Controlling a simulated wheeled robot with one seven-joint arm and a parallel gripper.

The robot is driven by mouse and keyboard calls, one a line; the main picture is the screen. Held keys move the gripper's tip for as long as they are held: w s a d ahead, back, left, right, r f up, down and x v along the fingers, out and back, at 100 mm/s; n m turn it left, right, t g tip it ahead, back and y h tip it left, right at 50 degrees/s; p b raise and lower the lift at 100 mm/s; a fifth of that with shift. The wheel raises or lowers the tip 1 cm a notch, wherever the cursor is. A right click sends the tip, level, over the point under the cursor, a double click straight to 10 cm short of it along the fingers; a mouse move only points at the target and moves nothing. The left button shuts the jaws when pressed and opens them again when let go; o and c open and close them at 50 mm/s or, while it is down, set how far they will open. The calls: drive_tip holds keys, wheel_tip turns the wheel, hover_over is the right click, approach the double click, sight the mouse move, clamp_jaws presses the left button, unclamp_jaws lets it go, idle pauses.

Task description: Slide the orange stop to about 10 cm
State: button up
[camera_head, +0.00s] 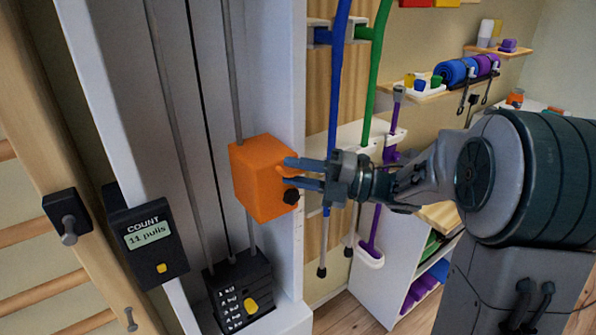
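The orange stop (258,178) is a block on the vertical metal rods of a white-framed pulley column, well above the weight stack. A black knob (290,197) sits on its right side. My gripper (298,173) reaches in from the right, with its fingertips at the stop's right face, just above the knob. A narrow orange piece shows along the upper finger. I cannot tell whether the fingers are closed on it or only beside it. No centimetre scale is readable in this view.
The black weight stack (240,290) with a yellow knob is below the stop. A counter (147,235) reading "COUNT 11 pulls" is on the left post. A white shelf unit (385,275) stands beyond, below my arm.

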clamp_jaws()
wheel_tip(320, 180, down, 10)
drive_tip(key=b, duration=1)
drive_tip(key=shift+o, duration=1)
unclamp_jaws()
drive_tip(key=shift+r, duration=0.1)
